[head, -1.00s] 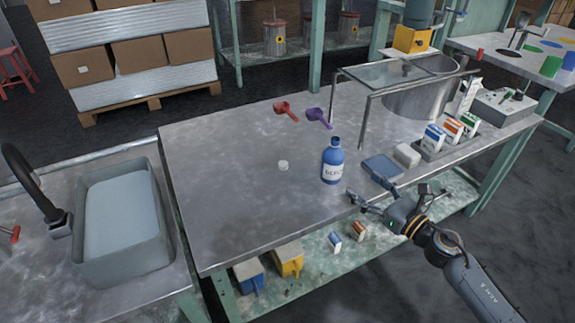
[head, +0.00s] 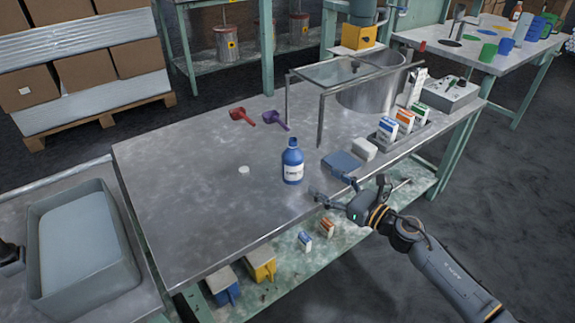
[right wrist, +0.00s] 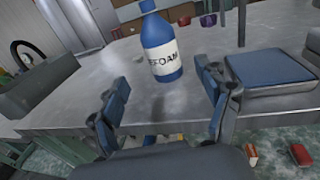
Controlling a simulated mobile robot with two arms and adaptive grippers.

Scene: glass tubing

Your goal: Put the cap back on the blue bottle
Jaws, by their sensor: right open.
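The blue bottle (head: 292,163) stands upright on the metal table, with a white label; its top is dark blue in the head view. It also shows in the right wrist view (right wrist: 158,42), where its upper end is cut off by the frame edge. A small white cap (head: 244,170) lies on the table just left of the bottle. My right gripper (head: 330,188) is at the table's front edge, to the right of and nearer than the bottle. In the right wrist view its fingers (right wrist: 165,95) are spread and empty, with the bottle beyond them.
A blue pad (head: 341,162) and a white block (head: 364,149) lie right of the bottle. Red (head: 241,115) and purple (head: 275,120) scoops lie behind. A metal-framed glass stand (head: 345,75) and several small boxes (head: 404,120) are farther right. The table's left part is clear.

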